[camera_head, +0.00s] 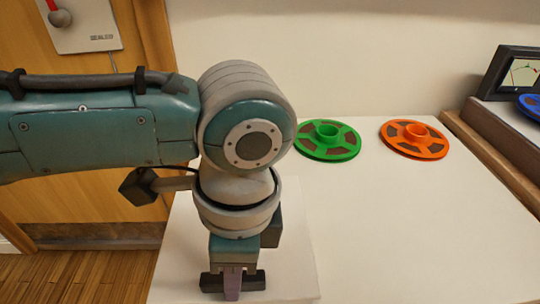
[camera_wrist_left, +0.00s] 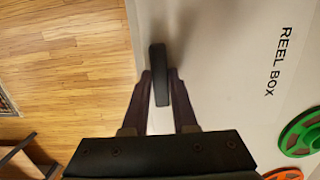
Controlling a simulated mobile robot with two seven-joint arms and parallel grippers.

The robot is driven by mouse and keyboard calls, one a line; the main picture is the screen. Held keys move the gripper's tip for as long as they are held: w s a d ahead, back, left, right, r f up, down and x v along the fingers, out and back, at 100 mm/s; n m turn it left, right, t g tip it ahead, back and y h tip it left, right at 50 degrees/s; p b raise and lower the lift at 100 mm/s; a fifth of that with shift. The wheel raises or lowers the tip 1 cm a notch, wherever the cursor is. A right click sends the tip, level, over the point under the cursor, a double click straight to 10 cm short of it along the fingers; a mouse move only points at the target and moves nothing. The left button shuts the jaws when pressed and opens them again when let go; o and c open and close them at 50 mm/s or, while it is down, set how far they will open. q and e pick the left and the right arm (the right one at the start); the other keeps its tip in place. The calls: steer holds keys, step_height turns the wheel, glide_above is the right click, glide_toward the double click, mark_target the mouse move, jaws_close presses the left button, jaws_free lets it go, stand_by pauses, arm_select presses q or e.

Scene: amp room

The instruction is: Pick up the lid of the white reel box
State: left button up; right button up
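The white reel box (camera_head: 295,255) stands on the white table top under my left arm; its lid (camera_wrist_left: 225,60) bears the printed words REEL BOX. A black bar handle (camera_wrist_left: 158,60) stands on the lid, and its ends show in the head view (camera_head: 252,281). My left gripper (camera_wrist_left: 160,78) points down at the handle, one finger on each side, both seeming to touch it with no clear gap. In the head view one finger of the gripper (camera_head: 232,284) crosses in front of the bar. My arm hides part of the box. My right gripper is not in view.
A green reel (camera_head: 328,140) and an orange reel (camera_head: 414,139) lie on the table (camera_head: 420,235) behind and right of the box. A meter device (camera_head: 515,72) stands on a raised shelf at the right. The table's right front area is clear. Wooden floor (camera_head: 90,278) lies left.

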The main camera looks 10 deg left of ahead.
arm_select(q)
jaws_close()
stand_by(0.4)
